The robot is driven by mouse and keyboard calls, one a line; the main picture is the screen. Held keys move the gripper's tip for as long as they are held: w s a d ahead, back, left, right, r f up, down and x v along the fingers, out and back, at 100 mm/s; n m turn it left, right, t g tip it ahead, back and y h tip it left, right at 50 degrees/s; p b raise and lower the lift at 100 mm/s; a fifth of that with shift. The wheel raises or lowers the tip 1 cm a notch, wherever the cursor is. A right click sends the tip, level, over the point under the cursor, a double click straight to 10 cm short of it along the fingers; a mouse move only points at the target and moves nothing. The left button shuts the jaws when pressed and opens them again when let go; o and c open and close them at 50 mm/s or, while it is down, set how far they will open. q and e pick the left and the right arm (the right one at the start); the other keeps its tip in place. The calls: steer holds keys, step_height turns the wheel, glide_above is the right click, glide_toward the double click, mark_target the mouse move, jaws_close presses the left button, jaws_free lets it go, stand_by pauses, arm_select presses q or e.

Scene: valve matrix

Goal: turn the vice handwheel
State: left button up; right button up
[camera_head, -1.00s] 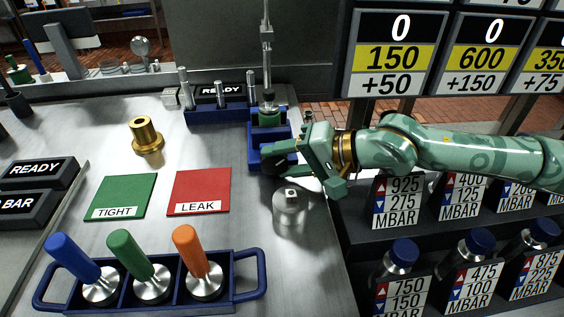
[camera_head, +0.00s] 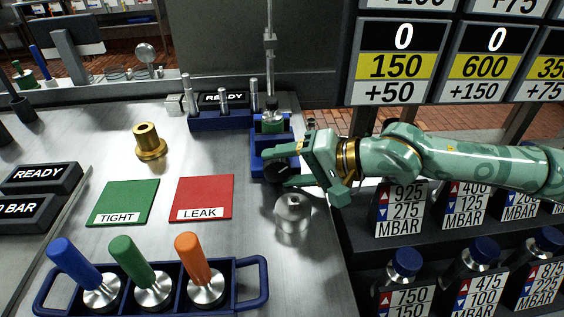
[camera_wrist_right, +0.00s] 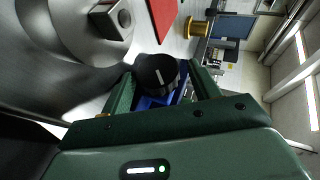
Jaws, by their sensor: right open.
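The vice handwheel is a round black knob with a white mark, at the front of the blue vice (camera_head: 262,140). In the head view the handwheel (camera_head: 276,172) is partly covered by my right gripper (camera_head: 282,164). In the right wrist view the handwheel (camera_wrist_right: 158,74) lies between the two green fingers of my right gripper (camera_wrist_right: 163,88), its white line facing the camera. The right gripper is open; I cannot tell whether either finger touches the knob. A small glass vessel (camera_head: 272,122) with a green band stands in the vice. My left gripper is not in view.
A metal cylinder (camera_head: 293,214) stands just in front of the gripper. A brass fitting (camera_head: 149,143), a green TIGHT pad (camera_head: 124,203) and a red LEAK pad (camera_head: 203,197) lie left. A blue rack (camera_head: 150,292) of handled tools is in front. Bottle shelves are right.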

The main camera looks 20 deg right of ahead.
steer(key=shift+f, duration=0.25)
